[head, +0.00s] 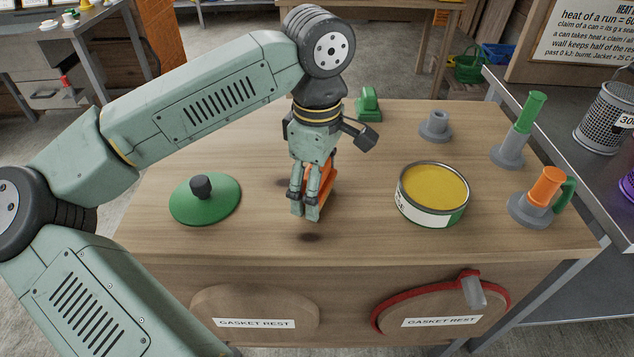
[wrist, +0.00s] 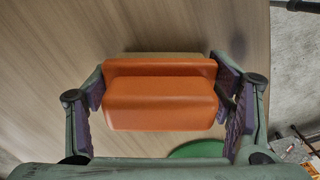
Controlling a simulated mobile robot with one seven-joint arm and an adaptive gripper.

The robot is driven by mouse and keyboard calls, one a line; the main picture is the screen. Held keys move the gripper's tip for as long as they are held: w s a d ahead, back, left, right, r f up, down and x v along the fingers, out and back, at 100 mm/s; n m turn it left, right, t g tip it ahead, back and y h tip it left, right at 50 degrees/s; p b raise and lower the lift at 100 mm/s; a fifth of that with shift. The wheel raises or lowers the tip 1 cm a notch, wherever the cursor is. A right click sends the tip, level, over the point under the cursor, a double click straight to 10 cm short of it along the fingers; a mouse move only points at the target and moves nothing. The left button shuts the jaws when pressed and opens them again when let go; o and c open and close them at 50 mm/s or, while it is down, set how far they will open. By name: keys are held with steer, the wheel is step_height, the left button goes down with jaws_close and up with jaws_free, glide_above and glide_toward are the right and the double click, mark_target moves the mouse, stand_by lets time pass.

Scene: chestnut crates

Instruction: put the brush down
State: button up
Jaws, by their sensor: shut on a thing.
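My gripper (head: 306,207) is shut on an orange block-like thing, which I take for the brush (head: 326,180); no bristles show. In the wrist view the orange brush (wrist: 160,95) lies crosswise between the two purple-padded fingers of my gripper (wrist: 165,108), one at each end. In the head view the fingers hide much of it. My gripper points down over the middle of the wooden bench top (head: 260,237). Dark shadows on the wood nearby suggest that it is held a little above the surface, but the gap is hard to judge.
A green lid with a dark knob (head: 205,205) lies left of my gripper. An open can of yellow stuff (head: 432,195) stands to the right. Behind are a green thing (head: 369,104) and a grey flanged piece (head: 436,127). Green-topped (head: 518,130) and orange-topped (head: 541,195) pieces stand far right.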

steer(key=o, duration=1.3)
step_height(320, 180, up, 12)
steer(key=shift+r, duration=0.15)
